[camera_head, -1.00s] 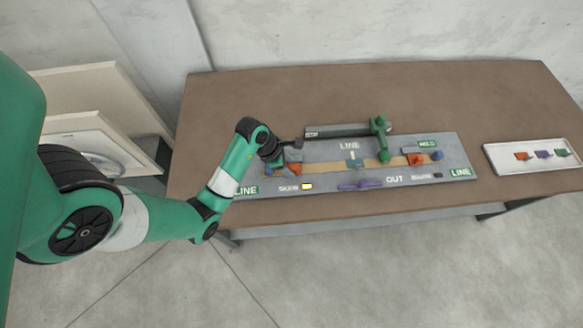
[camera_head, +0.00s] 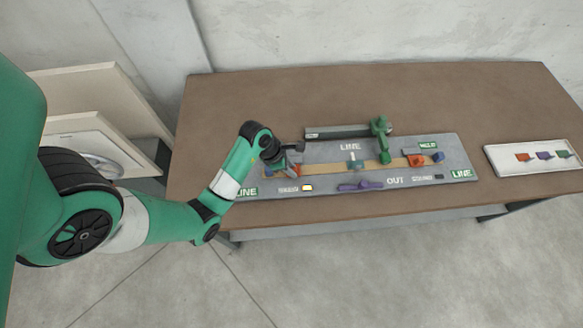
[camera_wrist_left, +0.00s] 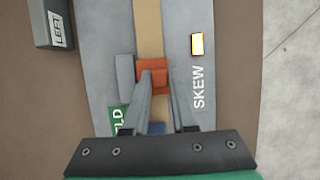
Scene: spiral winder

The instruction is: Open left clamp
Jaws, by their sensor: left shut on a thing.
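The left clamp, an orange block (camera_wrist_left: 154,79), sits across the tan strip at the left end of the grey board. In the head view only a little of its orange (camera_head: 296,171) shows beside my gripper. My left gripper (camera_wrist_left: 154,88) points down over it, and its two fingers converge on the orange part and are shut on it. In the head view my left gripper (camera_head: 285,173) hides most of the clamp. A blue part (camera_wrist_left: 156,128) lies between the fingers, nearer the palm. My right gripper is not in view.
The grey board (camera_head: 325,186) carries a green upright part (camera_head: 381,140), a second orange clamp (camera_head: 417,160), a purple handle (camera_head: 360,187) and a lit SKEW lamp (camera_wrist_left: 197,44). A white tray (camera_head: 500,166) is at the right. The brown table (camera_head: 260,100) behind is clear.

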